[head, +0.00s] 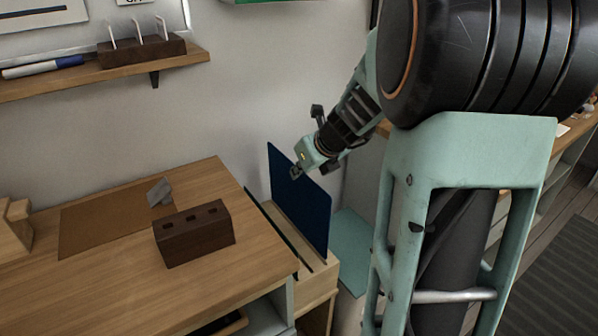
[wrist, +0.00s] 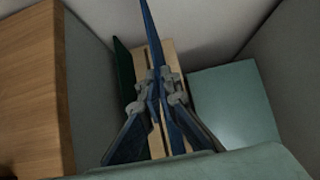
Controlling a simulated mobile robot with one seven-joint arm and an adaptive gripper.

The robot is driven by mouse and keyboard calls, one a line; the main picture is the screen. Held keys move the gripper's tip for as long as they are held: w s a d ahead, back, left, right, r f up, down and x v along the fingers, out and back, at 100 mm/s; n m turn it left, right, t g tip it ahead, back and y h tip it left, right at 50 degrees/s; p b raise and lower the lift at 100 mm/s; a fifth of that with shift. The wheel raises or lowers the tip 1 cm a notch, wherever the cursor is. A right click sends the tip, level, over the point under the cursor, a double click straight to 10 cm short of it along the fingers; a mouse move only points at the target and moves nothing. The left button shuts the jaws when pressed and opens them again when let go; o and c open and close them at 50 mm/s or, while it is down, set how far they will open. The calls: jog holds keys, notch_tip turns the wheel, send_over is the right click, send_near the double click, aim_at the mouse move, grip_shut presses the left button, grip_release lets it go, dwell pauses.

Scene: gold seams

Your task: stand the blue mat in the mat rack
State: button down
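The blue mat (head: 305,215) is upright at the wooden mat rack (head: 318,284), beside the table's right end. Its lower edge meets the rack's slats; I cannot tell whether it rests fully down in a slot. My gripper (head: 297,172) is at the mat's top edge. In the wrist view the blue mat (wrist: 149,30) shows edge-on, and my gripper (wrist: 160,90) has a fingertip close against each face, shut on it. A dark green mat (wrist: 126,70) stands in the rack to the left of the blue one.
A wooden table (head: 130,290) is on the left, with a dark brown block with holes (head: 195,240), a small grey piece (head: 159,191) and a brown mat (head: 95,222). A pale teal surface (head: 350,240) lies right of the rack. A wall stands close behind, with a shelf (head: 95,80).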

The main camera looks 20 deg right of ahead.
aim_at(299, 207)
jog(key=shift+f+b, duration=4.85)
jog(key=shift+f, duration=1.1)
jog(key=c, duration=2.1)
grip_release()
jog(key=shift+s, duration=0.1)
jog(key=shift+p+v, duration=2.95)
jog(key=shift+v, duration=1.55)
